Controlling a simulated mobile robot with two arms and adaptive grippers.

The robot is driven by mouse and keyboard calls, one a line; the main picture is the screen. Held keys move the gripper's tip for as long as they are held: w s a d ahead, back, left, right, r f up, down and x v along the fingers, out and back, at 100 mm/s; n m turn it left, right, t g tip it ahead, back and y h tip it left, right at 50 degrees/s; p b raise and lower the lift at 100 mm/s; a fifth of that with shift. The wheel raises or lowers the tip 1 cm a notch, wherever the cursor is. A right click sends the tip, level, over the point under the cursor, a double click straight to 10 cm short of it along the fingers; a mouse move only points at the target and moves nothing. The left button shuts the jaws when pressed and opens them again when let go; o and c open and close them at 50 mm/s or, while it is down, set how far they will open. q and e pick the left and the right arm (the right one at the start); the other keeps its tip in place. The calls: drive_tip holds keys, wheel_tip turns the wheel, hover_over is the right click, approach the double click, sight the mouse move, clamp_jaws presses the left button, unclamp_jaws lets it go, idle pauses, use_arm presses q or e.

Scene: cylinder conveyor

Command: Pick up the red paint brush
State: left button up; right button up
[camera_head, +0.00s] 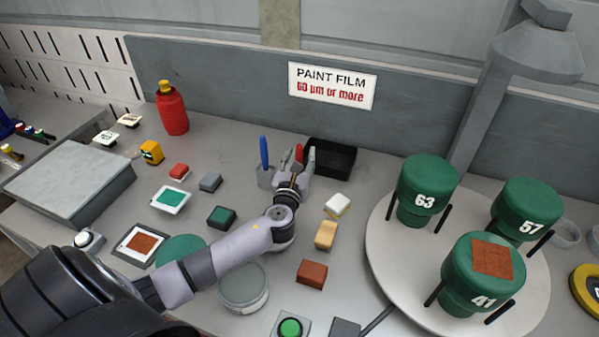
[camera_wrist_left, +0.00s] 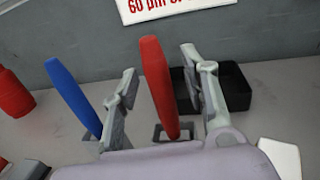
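The red paint brush (camera_wrist_left: 159,84) stands upright with its lower end in a small grey holder (camera_wrist_left: 185,134). In the head view only a bit of its red handle (camera_head: 299,154) shows; my gripper hides the rest. My left gripper (camera_head: 298,156) is at the brush. In the left wrist view its two fingers (camera_wrist_left: 164,85) are spread, one on each side of the red handle, with gaps between. A blue brush (camera_head: 264,152) stands in a grey holder (camera_head: 265,176) to the left, outside the fingers. My right gripper is not in view.
A black tray (camera_head: 343,160) sits just behind and right of the left gripper. A red bottle (camera_head: 172,112) stands at the back left. Several coloured blocks lie around my forearm. A round turntable (camera_head: 379,238) with green numbered cylinders fills the right side.

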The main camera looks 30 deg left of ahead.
use_arm(q)
clamp_jaws()
idle(0.3)
drive_tip(key=shift+r, duration=0.1)
